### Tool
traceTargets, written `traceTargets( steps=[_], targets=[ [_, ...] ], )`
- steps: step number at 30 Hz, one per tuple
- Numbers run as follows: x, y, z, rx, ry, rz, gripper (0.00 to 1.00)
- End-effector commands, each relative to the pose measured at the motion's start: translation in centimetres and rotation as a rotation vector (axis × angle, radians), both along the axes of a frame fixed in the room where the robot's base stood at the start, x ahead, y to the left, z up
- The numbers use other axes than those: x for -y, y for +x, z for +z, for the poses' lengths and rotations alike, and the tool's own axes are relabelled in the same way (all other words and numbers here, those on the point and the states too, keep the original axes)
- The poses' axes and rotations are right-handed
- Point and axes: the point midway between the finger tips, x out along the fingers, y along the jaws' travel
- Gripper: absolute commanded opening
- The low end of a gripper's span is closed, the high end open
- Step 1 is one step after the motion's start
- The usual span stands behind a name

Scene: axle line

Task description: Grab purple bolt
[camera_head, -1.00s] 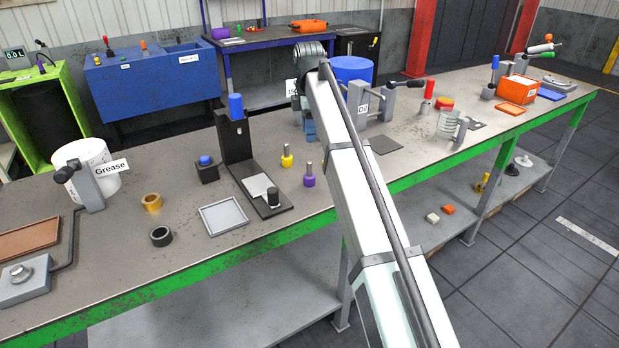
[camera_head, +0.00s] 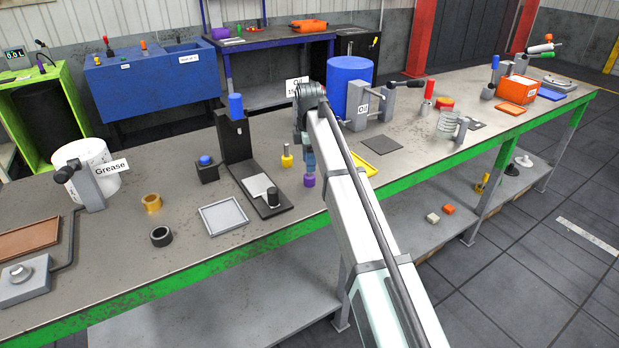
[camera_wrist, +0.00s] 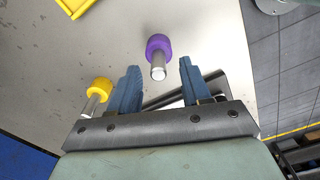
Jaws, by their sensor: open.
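The purple bolt (camera_head: 309,181) stands on the workbench, head down, with its grey shank partly hidden by my gripper in the head view. In the wrist view the purple bolt (camera_wrist: 158,54) lies ahead, between the lines of my two blue fingers, its shank pointing toward me. My gripper (camera_wrist: 157,80) is open and empty, and also shows in the head view (camera_head: 309,168), close above the purple bolt. I cannot tell whether the fingertips have reached beside the shank.
A yellow bolt (camera_head: 287,158) stands left of my gripper; it also shows by the left finger in the wrist view (camera_wrist: 98,92). A black press stand (camera_head: 240,145) is further left. A yellow tray (camera_head: 376,163) lies behind my arm, and a blue drum (camera_head: 349,85) stands behind.

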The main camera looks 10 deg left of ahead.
Motion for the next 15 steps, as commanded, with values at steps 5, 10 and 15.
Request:
traceTargets(
  steps=[5,10,15],
  targets=[
    [0.1,0.1,-2.5,-0.001,0.0,0.0,0.47],
    [0.1,0.2,-3.3,0.0,0.0,0.0,0.47],
    [0.1,0.2,-3.3,0.0,0.0,0.0,0.47]
  ],
)
